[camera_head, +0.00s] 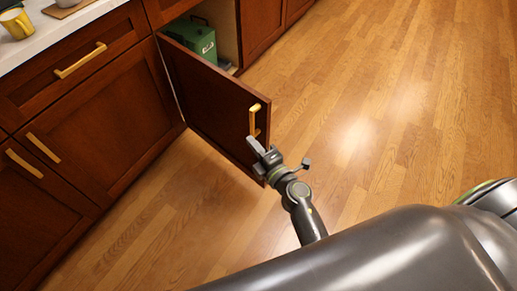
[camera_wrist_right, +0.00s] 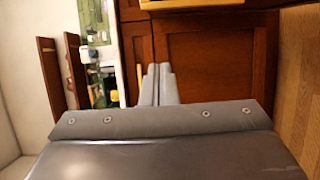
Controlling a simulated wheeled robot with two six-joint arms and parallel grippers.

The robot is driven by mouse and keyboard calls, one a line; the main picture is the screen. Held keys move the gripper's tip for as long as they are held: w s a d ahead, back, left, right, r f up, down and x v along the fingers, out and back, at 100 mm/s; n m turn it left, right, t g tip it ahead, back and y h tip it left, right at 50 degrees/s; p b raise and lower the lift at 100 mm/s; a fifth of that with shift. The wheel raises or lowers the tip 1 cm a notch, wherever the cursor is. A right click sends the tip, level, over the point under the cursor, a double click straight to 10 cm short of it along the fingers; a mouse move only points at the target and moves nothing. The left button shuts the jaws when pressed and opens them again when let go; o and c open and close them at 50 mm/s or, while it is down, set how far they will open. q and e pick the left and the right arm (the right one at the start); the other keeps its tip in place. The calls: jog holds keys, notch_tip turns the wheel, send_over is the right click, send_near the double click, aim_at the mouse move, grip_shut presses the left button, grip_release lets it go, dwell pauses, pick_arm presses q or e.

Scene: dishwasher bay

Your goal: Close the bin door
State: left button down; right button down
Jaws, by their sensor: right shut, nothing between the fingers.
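The bin door (camera_head: 205,92) is a dark red-brown cabinet door standing open in the head view, swung out from the cabinet front. A brass handle (camera_head: 254,118) is on its visible face near the free edge. A green bin (camera_head: 190,39) sits inside the opening behind it. My right gripper (camera_head: 257,147) is shut and empty, just below the handle at the door's free edge; I cannot tell whether it touches the door. In the right wrist view its fingers (camera_wrist_right: 159,82) are together in front of brown panels. My left gripper is not in view.
Drawers and cabinets with brass handles (camera_head: 80,60) line the left, under a white counter (camera_head: 48,42) with a yellow mug (camera_head: 16,24). The wooden floor (camera_head: 380,110) is clear to the right of the door. My grey arm fills the lower right.

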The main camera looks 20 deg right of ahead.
aim_at(252, 123)
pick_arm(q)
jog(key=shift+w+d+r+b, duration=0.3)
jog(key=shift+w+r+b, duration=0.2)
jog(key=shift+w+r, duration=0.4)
pick_arm(e)
jog(key=shift+w+d, duration=0.35)
jog(key=shift+w, duration=0.95)
jog(key=shift+w+d, duration=0.3)
jog(key=shift+w, duration=1.05)
jog(key=shift+w+d, duration=0.35)
jog(key=shift+w, duration=0.95)
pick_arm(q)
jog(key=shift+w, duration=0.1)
